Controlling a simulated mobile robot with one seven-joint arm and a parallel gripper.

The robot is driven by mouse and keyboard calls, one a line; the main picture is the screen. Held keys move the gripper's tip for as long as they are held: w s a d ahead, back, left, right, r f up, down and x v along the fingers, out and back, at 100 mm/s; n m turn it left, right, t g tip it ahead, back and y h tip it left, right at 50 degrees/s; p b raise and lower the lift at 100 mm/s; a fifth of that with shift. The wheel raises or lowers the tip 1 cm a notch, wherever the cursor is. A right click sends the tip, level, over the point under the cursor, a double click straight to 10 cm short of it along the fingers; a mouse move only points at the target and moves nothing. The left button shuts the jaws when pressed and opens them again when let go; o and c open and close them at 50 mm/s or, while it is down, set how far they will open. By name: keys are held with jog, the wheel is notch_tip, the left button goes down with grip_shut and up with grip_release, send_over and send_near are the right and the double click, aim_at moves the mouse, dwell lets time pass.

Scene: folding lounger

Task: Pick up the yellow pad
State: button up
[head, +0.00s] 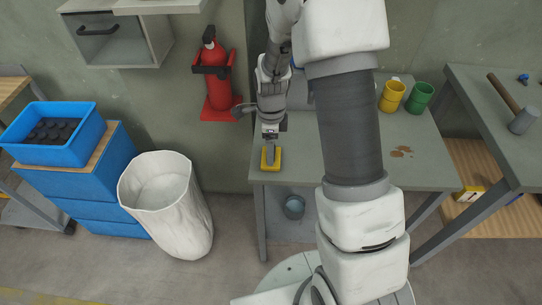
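The yellow pad (271,166) lies at the front left corner of the grey-green table (302,165). My gripper (270,150) points down right over the pad, with its fingers at or just above it. The fingers hide part of the pad's middle. They are small and seen nearly edge-on, so I cannot tell whether they touch the pad or are open or shut.
A yellow cup (392,97) and a green cup (419,98) stand at the table's back right. A brown stain (401,152) marks the tabletop. A red fire extinguisher (216,75) hangs on the wall. A white bin (168,205) stands left of the table. A hammer (517,108) lies on the right bench.

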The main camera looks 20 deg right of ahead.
jog(key=c, duration=0.9)
jog(key=shift+r, duration=0.1)
notch_tip(320, 180, up, 4)
jog(key=shift+r+p, duration=0.1)
jog(key=shift+p, duration=0.25)
jog(key=s+d+r, duration=0.2)
jog(key=d, duration=0.1)
jog(key=s+d+r, duration=0.1)
jog(key=d+r, duration=0.1)
jog(key=d, duration=0.2)
jog(key=s+d+r, duration=0.2)
jog(key=d, duration=0.1)
jog(key=shift+s+d+r+p, duration=0.15)
jog(key=shift+s+r+p, duration=0.15)
jog(key=shift+s, duration=0.05)
jog(key=o, duration=0.7)
jog(key=shift+c, duration=0.2)
jog(key=c, duration=0.4)
jog(key=shift+c, duration=0.3)
